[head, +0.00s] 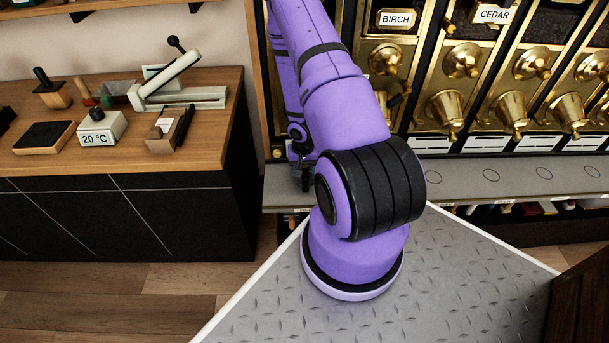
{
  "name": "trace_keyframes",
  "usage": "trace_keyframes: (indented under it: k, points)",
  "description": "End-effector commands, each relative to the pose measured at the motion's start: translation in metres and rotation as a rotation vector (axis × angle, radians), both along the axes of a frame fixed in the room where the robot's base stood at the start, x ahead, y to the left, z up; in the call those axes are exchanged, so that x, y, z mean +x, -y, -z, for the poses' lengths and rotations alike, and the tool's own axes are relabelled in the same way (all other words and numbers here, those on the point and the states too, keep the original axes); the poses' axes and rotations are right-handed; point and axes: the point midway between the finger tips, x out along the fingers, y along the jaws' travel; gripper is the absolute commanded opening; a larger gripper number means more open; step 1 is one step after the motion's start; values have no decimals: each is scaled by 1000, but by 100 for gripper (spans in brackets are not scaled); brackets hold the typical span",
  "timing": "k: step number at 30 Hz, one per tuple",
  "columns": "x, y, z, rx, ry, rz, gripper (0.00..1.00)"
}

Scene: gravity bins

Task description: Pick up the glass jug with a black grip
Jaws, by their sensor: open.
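I cannot make out a glass jug with a black grip in the head view. My purple arm hides part of the grey shelf and the bins behind it. My gripper (304,178) is a small dark shape at the left end of the shelf, partly hidden behind my arm. It is open, and I see nothing held in it, though its fingertips are hard to make out.
Brass gravity bins with spouts (447,108) stand above the grey shelf (480,178), labelled BIRCH and CEDAR. The shelf shows outlined circles and looks clear to the right. At left, a wooden counter (213,133) holds a lever press (180,95), a 20 °C display (101,129) and small blocks.

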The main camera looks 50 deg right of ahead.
Motion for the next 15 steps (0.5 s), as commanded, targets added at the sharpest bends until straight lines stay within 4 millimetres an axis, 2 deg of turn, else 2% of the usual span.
trace_keyframes:
  k: [8,15]
  points:
    - [-2,2,15,-1,-1,-3,60]
    - [-6,5,44,-1,-2,-4,60]
